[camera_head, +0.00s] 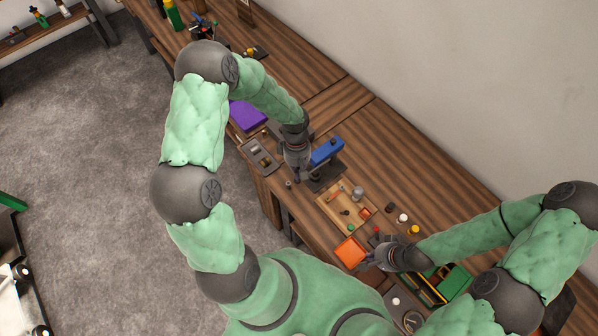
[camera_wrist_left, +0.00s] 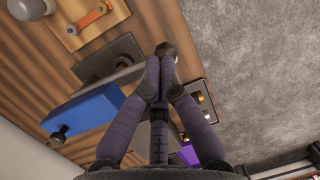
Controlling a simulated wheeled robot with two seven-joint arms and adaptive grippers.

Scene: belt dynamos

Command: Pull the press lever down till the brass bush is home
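The press has a blue body (camera_head: 328,150) and a dark base (camera_head: 322,180) on the wooden bench. The blue body (camera_wrist_left: 85,118) also shows in the left wrist view. My left gripper (camera_head: 296,174) is beside the press, fingers pointing down. In the left wrist view its fingertips (camera_wrist_left: 157,76) meet around the grey press lever (camera_wrist_left: 130,76), with a dark rounded end (camera_wrist_left: 166,50) just beyond them. I cannot make out the brass bush. My right gripper (camera_head: 372,259) hangs near the orange tray; I cannot tell its finger gap.
A wooden tray (camera_head: 329,212) with small parts lies in front of the press. An orange tray (camera_head: 350,251) and a green box (camera_head: 457,281) are nearer me. A purple block (camera_head: 247,115) and a grey fixture (camera_head: 260,157) stand left of the press. Bench behind the press is clear.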

